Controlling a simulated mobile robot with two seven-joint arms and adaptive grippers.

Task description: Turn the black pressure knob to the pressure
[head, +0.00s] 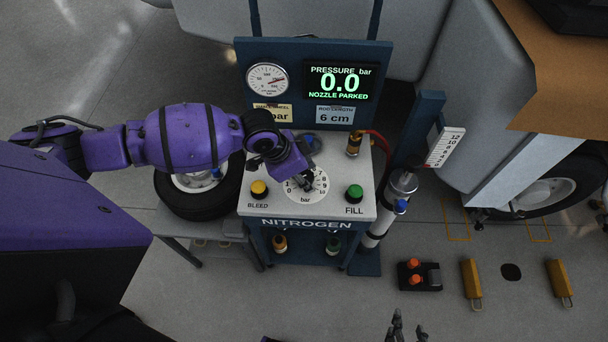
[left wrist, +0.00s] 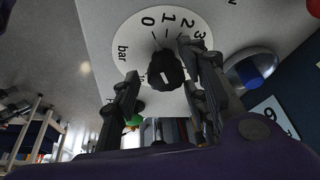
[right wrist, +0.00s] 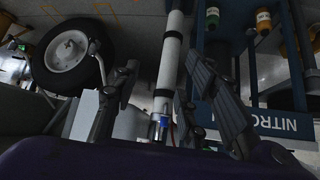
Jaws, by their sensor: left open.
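The black pressure knob (left wrist: 165,70) sits on a white round dial marked in bar (head: 306,198). In the left wrist view, 0, 1, 2 and 3 show beyond the knob. It bears a white mark; I cannot tell its exact setting. My left gripper (head: 304,183) is open at the dial, with one finger on each side of the knob; contact is unclear. In the head view the gripper hides most of the knob. The display (head: 340,82) reads pressure 0.0 bar, nozzle parked. My right gripper (head: 408,330) is open and empty (right wrist: 165,85), away from the cart.
A yellow BLEED button (head: 259,189) and a green FILL button (head: 354,193) flank the dial. The wheel placard (head: 272,112) is partly hidden by my left arm; "bar" shows. A strut with a scale (head: 445,147) stands right.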

